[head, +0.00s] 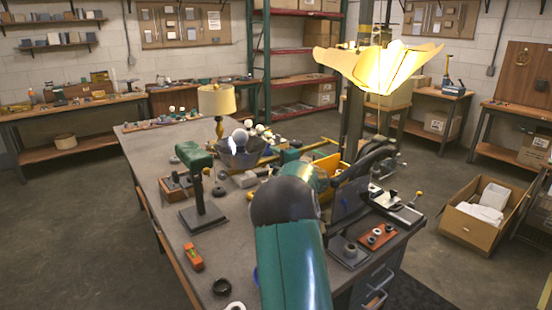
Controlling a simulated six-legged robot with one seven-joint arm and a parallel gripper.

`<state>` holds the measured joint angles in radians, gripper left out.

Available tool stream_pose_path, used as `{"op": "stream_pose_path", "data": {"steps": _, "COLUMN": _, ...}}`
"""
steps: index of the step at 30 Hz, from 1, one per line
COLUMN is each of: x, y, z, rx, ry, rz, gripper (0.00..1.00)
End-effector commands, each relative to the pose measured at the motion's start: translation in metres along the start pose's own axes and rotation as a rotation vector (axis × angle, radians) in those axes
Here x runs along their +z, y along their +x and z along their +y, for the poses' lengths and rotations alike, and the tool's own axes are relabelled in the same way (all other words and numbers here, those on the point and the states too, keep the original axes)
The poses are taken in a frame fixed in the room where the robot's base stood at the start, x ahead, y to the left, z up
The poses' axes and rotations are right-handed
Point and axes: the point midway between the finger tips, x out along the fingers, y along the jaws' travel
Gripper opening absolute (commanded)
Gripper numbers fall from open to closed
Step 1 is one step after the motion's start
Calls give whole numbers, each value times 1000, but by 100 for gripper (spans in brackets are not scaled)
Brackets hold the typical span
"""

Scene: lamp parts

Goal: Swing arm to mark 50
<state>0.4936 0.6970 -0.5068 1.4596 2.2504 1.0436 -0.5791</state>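My green arm with its dark joint reaches over the bench from the bottom middle. Its far end runs in among dark shapes near the upright post, and I cannot make out the gripper's fingers. A thin yellow bar (273,154) lies slanting across the middle of the bench, partly hidden by other parts; I cannot tell whether it is the swing arm. A lit lamp shade of pale yellow panels (380,68) is high at the right, by the post (354,120). No scale or mark 50 is readable.
The grey bench (150,165) holds a green-topped stand (203,190), a small table lamp (217,105), an orange tool (193,257), dark rings and a red-brown plate (377,237). An open carton (468,238) sits on the floor at right. Floor at left is clear.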

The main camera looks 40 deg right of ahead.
Motion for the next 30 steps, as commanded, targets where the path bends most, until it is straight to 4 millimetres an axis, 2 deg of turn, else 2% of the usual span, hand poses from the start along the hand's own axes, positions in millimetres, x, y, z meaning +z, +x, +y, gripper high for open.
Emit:
{"op": "stream_pose_path", "data": {"steps": 3, "x": 0, "y": 0, "z": 0, "rx": 0, "ry": 0, "rz": 1, "gripper": 36}}
{"op": "stream_pose_path", "data": {"steps": 9, "x": 0, "y": -1, "z": 0, "rx": 0, "ry": 0, "rz": 1, "gripper": 0}}
{"op": "stream_pose_path", "data": {"steps": 17, "x": -2, "y": -2, "z": 0, "rx": 0, "ry": -1, "rz": -11, "gripper": 0}}
{"op": "stream_pose_path", "data": {"steps": 30, "x": -1, "y": -20, "z": -1, "rx": -1, "ry": -1, "rz": -240, "gripper": 0}}
